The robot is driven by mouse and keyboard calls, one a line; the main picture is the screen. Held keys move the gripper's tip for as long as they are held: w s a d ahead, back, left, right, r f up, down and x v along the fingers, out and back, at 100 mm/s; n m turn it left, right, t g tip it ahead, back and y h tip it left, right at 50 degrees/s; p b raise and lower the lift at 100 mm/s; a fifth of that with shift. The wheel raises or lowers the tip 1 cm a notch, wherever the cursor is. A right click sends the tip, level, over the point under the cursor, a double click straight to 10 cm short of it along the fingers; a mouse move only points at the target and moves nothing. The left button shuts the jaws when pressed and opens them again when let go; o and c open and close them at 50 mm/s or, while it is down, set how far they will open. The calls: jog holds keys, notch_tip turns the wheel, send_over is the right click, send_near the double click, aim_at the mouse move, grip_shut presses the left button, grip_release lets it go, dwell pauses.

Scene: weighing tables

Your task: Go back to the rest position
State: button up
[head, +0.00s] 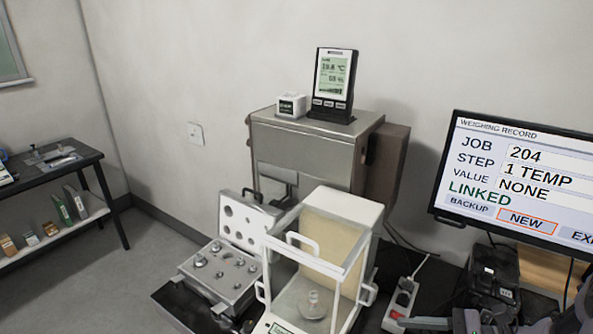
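Dark grey and black parts that look like my arm and gripper (472,316) show at the lower right, in front of the monitor and cut off by the bottom edge. The fingers cannot be made out clearly, so I cannot tell whether they are open or shut. No held object can be seen. The parts are to the right of the glass balance (345,212) and overlap the dark table area near the power strip.
A clear weight stands inside the balance. An open weight case (222,279) is to its left. A power strip (401,302) is to its right. The monitor (520,185) reads job 204, step 1 TEMP, value NONE. A temperature display (333,80) stands on the metal cabinet (310,143). Floor is clear at left.

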jog(key=s+a+r+n+h+b, duration=0.2)
jog(key=s+a+n+h+b, duration=0.2)
jog(key=n, duration=0.4)
jog(key=s+a+r+n+h+b, duration=0.3)
jog(key=s+a+n+h, duration=0.4)
jog(key=s+a, duration=0.1)
jog(key=shift+s+a+r+n+t+h+b, duration=0.3)
jog(key=shift+a+n+b, duration=0.1)
jog(key=shift+a, duration=0.15)
jog(key=shift+c, duration=0.2)
